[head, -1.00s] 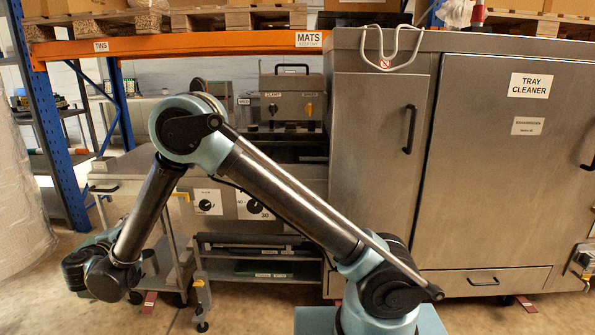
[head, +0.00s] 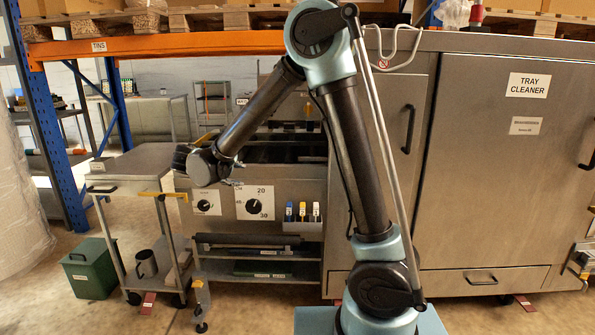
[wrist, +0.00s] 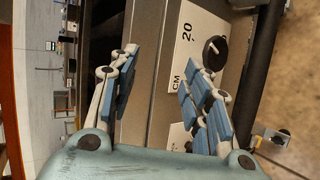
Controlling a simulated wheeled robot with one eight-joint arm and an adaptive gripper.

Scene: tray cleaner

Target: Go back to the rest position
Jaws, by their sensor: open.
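My gripper shows in the wrist view (wrist: 160,82), with its two blue-padded fingers spread apart and nothing between them. Behind the fingers is the steel front of the machine with a black dial (wrist: 214,53). In the head view my arm is raised and bent, its elbow at the top middle.
A steel cart (head: 130,163) stands left of the machine, with a dark mug (head: 146,264) on its lower shelf. A green bin (head: 88,268) is on the floor. A small holder with coloured bottles (head: 301,214) hangs on the panel. An orange rack beam (head: 180,44) crosses above.

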